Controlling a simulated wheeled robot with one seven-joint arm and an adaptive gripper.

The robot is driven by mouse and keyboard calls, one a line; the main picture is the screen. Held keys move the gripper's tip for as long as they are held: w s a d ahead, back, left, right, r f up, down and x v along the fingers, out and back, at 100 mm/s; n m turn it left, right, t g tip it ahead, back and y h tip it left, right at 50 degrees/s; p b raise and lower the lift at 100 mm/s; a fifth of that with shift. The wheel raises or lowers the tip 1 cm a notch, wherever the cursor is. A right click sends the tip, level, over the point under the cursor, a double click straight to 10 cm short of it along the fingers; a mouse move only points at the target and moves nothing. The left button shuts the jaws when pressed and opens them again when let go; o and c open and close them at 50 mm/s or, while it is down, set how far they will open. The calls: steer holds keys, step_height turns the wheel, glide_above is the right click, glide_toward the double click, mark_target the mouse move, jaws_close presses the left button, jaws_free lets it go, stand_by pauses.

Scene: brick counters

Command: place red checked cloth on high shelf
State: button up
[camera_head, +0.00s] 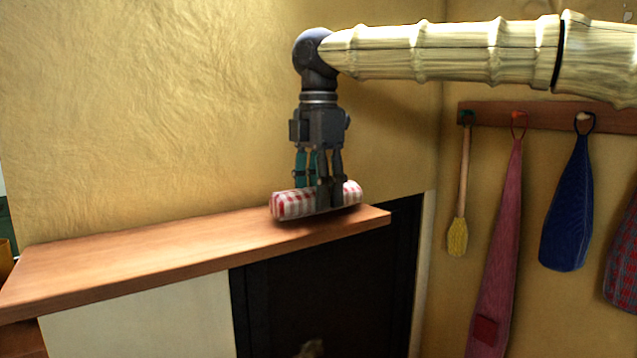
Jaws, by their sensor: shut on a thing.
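The red checked cloth (293,205) is a rolled, red-and-white bundle in the head view. It lies at the right end of the wooden high shelf (130,258), touching or just above its top; I cannot tell which. My gripper (322,192) points straight down from above and is shut on the cloth. Its fingers hide the middle of the roll. Both ends of the roll show on either side of the fingers.
The shelf is bare to the left of the cloth. A yellow wall stands behind it. A dark opening (320,290) lies below the shelf's right end. On the right, a wooden rack (545,115) holds a yellow brush (457,235) and several hanging cloths, including a blue one (568,215).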

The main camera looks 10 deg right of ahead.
steer(key=shift+s+a+f, duration=0.1)
steer(key=shift+a, duration=0.05)
steer(key=shift+f, duration=0.1)
steer(key=o, duration=1)
steer(key=shift+r+b, duration=0.35)
steer(key=shift+r, duration=0.3)
step_height(320, 180, up, 11)
steer(key=b, duration=0.2)
steer(key=shift+b, duration=0.4)
